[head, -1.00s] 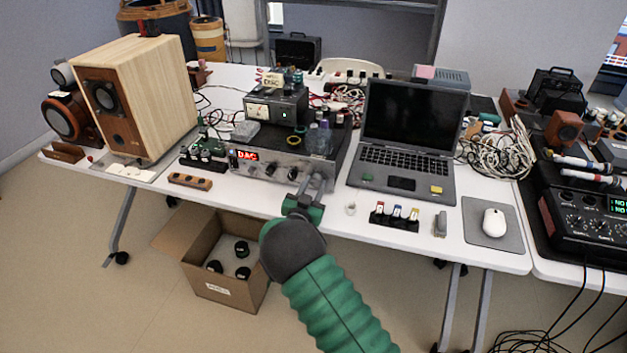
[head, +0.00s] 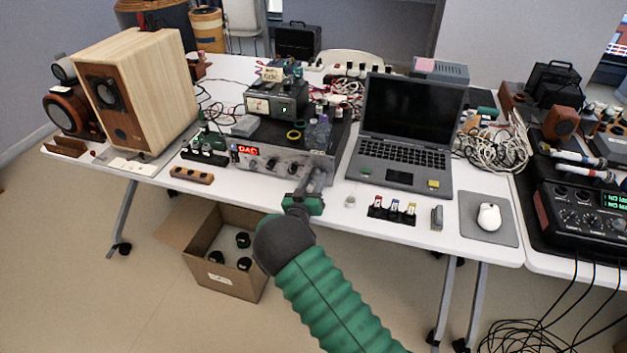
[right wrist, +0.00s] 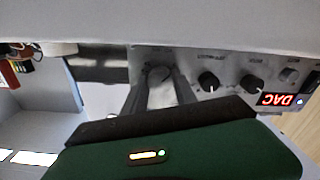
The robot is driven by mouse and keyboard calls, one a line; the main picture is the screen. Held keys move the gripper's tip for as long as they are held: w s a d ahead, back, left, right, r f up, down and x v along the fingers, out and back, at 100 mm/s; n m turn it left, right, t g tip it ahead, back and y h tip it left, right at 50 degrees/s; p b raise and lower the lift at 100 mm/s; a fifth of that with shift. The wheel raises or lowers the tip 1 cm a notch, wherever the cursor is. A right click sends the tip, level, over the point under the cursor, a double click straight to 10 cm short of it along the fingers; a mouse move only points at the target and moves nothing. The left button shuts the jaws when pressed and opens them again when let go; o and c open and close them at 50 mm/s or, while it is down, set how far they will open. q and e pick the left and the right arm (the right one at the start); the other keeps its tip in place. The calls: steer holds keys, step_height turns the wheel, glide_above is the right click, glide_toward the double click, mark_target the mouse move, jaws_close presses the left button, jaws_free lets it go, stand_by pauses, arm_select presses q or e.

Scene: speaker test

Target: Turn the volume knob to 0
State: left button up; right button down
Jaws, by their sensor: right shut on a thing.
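The grey amplifier with a red DAC display (head: 247,150) stands on the table left of the laptop. My right gripper (head: 316,177) reaches the right end of its front panel and hides the knob there. The knob's pointer and scale are too blurred to read. Two smaller black knobs (right wrist: 208,82) sit beside it, apart from the fingers. My left gripper is not in view.
A laptop (head: 404,150) stands just right of the amplifier. Small coloured-label items (head: 393,208) and a mouse (head: 488,216) lie along the front edge. A wooden speaker (head: 150,95) is at left. An open cardboard box (head: 222,285) is on the floor below.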

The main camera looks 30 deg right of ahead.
steer(key=shift+a+f, duration=0.1)
steer(key=shift+f, duration=0.25)
steer(key=c, duration=1.1)
jaws_free()
steer(key=shift+o, duration=0.5)
steer(key=shift+r, duration=0.2)
steer(key=p+v, duration=0.2)
steer(key=v, duration=1.4)
steer(key=shift+s+a, duration=0.3)
